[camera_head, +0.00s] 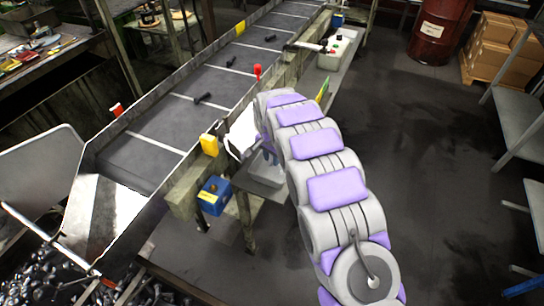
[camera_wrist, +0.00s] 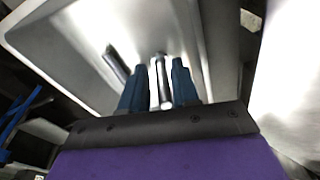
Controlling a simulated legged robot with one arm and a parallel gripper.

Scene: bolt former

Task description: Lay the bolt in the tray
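In the wrist view, my gripper (camera_wrist: 160,78) has its two blue fingers close on either side of a shiny bolt (camera_wrist: 161,82), which points away from the palm. The fingers look shut on it. Beyond the fingertips is the pale metal tray (camera_wrist: 75,45). A second dark bolt (camera_wrist: 116,63) lies in the tray, left of the fingers. Whether the held bolt touches the tray floor cannot be told. In the head view, the tray (camera_head: 267,172) shows beside the conveyor, partly covered by my arm. My gripper is mostly hidden there.
The conveyor (camera_head: 155,130) carries several dark bolts, one at its near part (camera_head: 203,98). A red barrel (camera_head: 438,32) and cartons (camera_head: 497,50) stand back right. The floor at right is clear.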

